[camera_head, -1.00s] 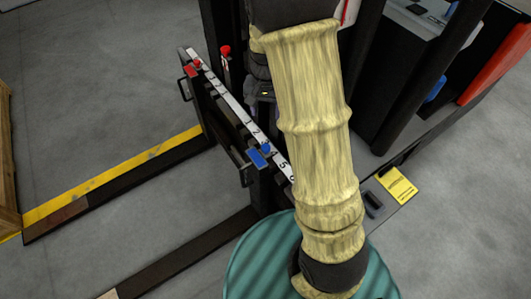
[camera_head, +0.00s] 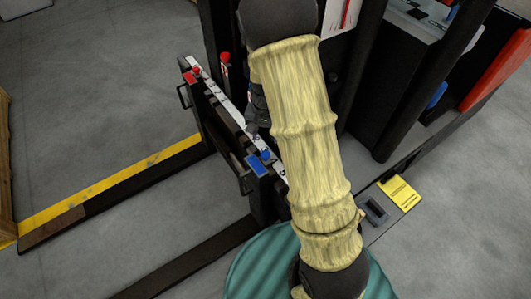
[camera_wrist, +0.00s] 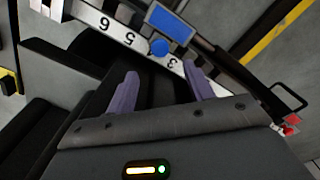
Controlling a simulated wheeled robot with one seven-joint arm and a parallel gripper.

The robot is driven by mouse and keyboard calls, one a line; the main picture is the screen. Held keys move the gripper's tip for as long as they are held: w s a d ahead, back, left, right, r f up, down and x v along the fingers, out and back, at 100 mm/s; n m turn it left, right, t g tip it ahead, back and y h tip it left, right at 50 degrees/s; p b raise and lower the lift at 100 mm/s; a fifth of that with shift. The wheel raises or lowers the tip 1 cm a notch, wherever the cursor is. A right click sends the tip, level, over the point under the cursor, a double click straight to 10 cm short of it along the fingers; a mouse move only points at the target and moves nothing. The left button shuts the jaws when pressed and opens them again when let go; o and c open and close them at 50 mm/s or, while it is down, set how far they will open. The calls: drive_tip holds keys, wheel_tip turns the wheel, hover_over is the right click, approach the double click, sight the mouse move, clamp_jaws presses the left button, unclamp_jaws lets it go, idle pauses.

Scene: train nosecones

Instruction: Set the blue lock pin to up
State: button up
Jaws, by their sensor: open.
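The blue lock pin (camera_head: 265,156) has a round blue knob beside a blue rectangular plate (camera_head: 257,165) on the numbered white scale bar (camera_head: 205,82). In the wrist view the blue knob (camera_wrist: 159,47) lies just beyond and between my fingertips, close to the numbers 5 and 3, with the blue plate (camera_wrist: 171,21) behind it. My gripper (camera_wrist: 160,80) is open with two purple fingers and nothing between them. In the head view my gripper is mostly hidden behind my arm; a dark part of it shows near the bar. I cannot tell the pin's height.
A red knob (camera_head: 197,70) with a red plate sits at the bar's far end, and another red knob (camera_head: 225,57) stands behind the bar. Dark forks extend left over the floor. A dark mast and a yellow label (camera_head: 398,193) are at right.

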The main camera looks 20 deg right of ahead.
sight(266, 154)
wheel_tip(266, 154, down, 9)
drive_tip(key=shift+f+b, duration=0.2)
drive_tip(key=shift+b, duration=0.9)
drive_tip(key=shift+c, duration=0.4)
